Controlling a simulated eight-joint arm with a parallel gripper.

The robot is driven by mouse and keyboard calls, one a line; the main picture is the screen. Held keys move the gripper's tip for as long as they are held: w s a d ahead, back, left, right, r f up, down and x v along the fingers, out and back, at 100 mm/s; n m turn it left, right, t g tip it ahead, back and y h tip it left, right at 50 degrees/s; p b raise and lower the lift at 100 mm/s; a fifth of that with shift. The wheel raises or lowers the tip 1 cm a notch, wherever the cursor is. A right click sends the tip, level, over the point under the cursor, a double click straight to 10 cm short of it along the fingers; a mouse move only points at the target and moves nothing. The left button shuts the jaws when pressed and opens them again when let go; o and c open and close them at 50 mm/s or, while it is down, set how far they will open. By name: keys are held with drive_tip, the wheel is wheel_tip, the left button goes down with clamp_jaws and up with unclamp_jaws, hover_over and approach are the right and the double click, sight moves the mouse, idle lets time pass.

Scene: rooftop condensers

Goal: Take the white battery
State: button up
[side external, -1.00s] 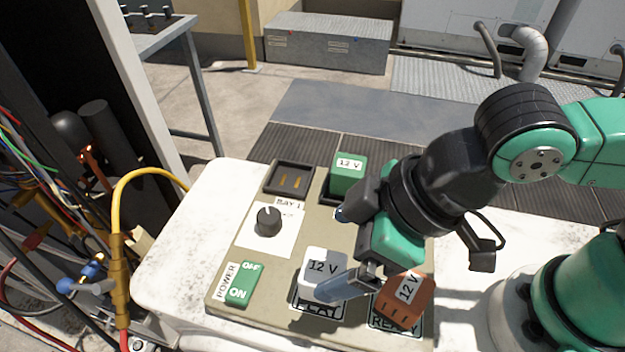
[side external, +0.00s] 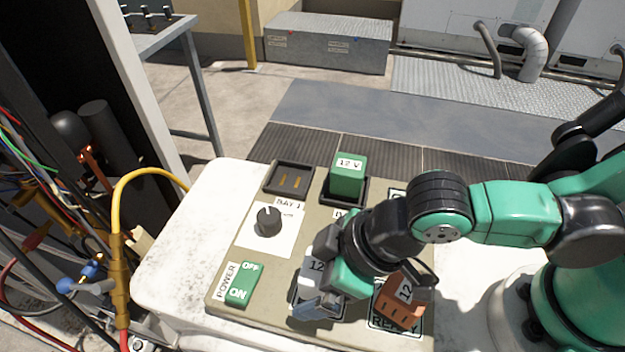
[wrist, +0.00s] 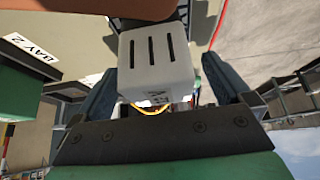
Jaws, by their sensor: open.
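The white battery (side external: 308,268), marked 12, stands at the front of the olive panel, on the label seen there a second ago. My gripper (side external: 318,282) is low over it from the right and hides part of it. In the wrist view, the white battery (wrist: 157,62) shows its slotted face between the two fingers of my gripper (wrist: 158,78). The fingers are open, one on either side of it, with a gap visible at the left finger. Whether the right finger touches it, I cannot tell.
An orange battery (side external: 402,302) sits tilted close to the right of my gripper. A green battery (side external: 347,176) stands in a black bay behind. The other bay (side external: 289,178) is empty. A knob (side external: 268,221) and a green power switch (side external: 242,284) are to the left.

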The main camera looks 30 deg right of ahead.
drive_tip(key=shift+w+a+f, duration=0.15)
drive_tip(key=shift+f, duration=0.3)
clamp_jaws()
drive_tip(key=shift+r, duration=0.1)
idle(0.3)
